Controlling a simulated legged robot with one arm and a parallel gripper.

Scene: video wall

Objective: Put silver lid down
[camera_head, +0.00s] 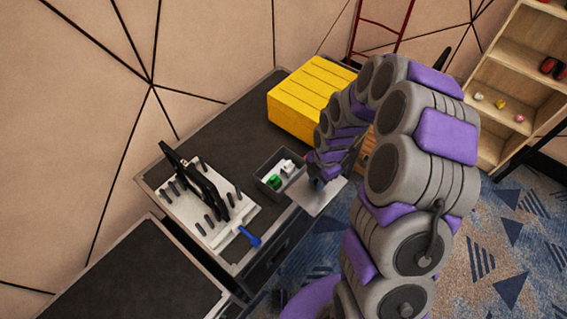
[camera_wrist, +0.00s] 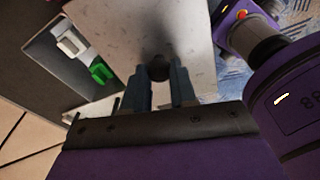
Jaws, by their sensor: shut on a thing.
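The silver lid (camera_head: 327,199) is a flat light-grey plate beside the right side of a dark grey box (camera_head: 263,185). In the wrist view the lid (camera_wrist: 189,33) spreads out beyond my fingers, with a dark round knob on it. My gripper (camera_head: 318,184) is shut on that knob; it also shows in the wrist view (camera_wrist: 160,80). The box is open at the top and holds a white item (camera_wrist: 72,39) and a green item (camera_wrist: 102,70). My arm hides part of the lid in the head view. I cannot tell whether the lid touches anything beneath it.
A yellow case (camera_head: 310,96) stands behind the box on the dark bench (camera_head: 225,137). A white rack (camera_head: 190,215) with black pegs and a blue-handled tool (camera_head: 250,237) lie to the left. Wooden shelves (camera_head: 507,85) stand at right. Bare bench top lies behind the rack.

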